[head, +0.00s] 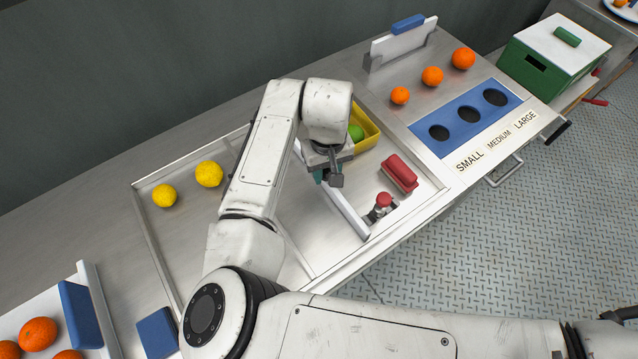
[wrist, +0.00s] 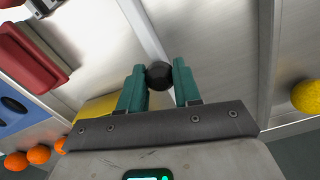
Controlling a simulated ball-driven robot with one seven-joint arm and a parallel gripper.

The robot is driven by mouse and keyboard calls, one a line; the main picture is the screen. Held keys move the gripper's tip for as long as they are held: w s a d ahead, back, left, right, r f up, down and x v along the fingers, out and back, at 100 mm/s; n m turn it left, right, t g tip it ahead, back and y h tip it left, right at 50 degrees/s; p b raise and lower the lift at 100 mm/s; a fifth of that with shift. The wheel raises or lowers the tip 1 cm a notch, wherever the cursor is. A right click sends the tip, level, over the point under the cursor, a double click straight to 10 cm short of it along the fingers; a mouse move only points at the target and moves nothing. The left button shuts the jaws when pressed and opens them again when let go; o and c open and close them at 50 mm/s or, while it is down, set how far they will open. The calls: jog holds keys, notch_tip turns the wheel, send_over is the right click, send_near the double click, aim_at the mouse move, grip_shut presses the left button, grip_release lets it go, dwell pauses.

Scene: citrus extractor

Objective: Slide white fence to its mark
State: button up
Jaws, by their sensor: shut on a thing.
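The white fence (head: 347,207) is a long narrow bar lying across the steel tray, partly hidden behind my arm in the head view. It also shows in the wrist view (wrist: 142,27), running up from a round black knob (wrist: 159,75). My gripper (head: 328,178) is low over the fence. In the wrist view its teal fingers (wrist: 158,82) stand on either side of the black knob and are shut on it. I cannot make out a clear mark for the fence.
Two lemons (head: 209,174) lie left of my arm. Right of the fence are a yellow bin (head: 368,124) with a green fruit, a red block (head: 399,173) and a red-topped clamp (head: 383,201). A blue panel with holes (head: 466,117) and several oranges (head: 432,76) are farther right.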

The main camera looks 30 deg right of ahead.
jog(key=shift+d, duration=1)
jog(key=o, duration=1.1)
jog(key=shift+o, duration=0.2)
notch_tip(320, 180, up, 11)
jog(key=b, duration=0.1)
jog(key=shift+f, duration=0.1)
